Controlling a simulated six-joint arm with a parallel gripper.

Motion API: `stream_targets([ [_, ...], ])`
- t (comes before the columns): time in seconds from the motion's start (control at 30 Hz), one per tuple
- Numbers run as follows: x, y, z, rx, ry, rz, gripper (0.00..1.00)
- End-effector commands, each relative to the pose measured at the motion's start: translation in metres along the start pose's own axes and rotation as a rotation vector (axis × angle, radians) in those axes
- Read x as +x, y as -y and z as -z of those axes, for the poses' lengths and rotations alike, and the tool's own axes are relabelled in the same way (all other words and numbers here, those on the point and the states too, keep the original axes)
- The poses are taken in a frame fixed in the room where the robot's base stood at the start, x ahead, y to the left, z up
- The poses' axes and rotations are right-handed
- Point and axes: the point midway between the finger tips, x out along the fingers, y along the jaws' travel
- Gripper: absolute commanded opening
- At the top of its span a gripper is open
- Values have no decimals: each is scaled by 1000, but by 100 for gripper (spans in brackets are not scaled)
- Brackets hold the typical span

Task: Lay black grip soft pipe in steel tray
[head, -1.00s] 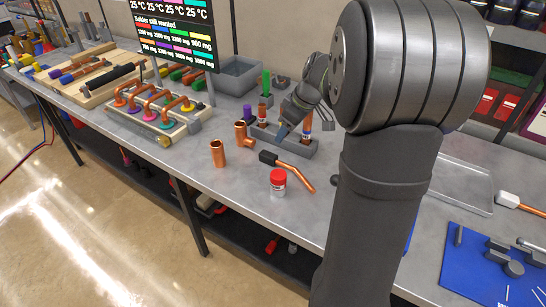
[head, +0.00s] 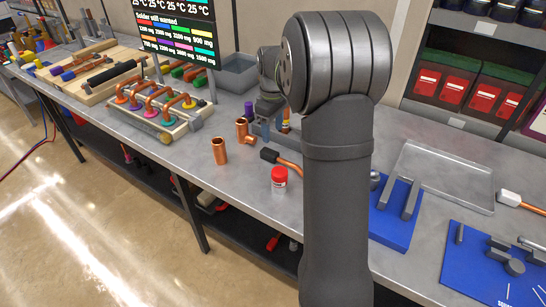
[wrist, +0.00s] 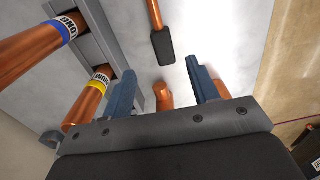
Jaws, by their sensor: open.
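The black grip soft pipe (head: 287,164) lies on the bench, a bent copper pipe with a black grip at its left end; my arm hides its right end in the head view. In the wrist view its black grip (wrist: 163,47) lies ahead of the fingertips, apart from them. My gripper (wrist: 162,80) is open, with a copper fitting (wrist: 164,99) showing between its blue-grey fingers; I cannot tell how far below it is. In the head view my arm partly hides the gripper. The steel tray (head: 440,176) lies flat on the bench at right, with nothing visible in it.
A rack (wrist: 92,42) holding banded copper pipes stands close by my gripper. A blue fixture board (head: 393,228) lies between my arm and the tray.

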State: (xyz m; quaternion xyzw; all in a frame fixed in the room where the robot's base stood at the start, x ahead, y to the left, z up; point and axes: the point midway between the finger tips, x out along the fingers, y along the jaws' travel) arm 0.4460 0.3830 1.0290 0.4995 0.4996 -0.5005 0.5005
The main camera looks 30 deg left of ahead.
Motion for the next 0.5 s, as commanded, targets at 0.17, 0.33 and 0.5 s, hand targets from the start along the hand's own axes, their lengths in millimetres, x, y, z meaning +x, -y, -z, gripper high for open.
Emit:
stream_targets([
  [0.17,32,0,0,0,0,1,55],
  [0.33,44,0,0,0,-1,0,55],
  [0.5,62,3,-2,0,0,2,55],
])
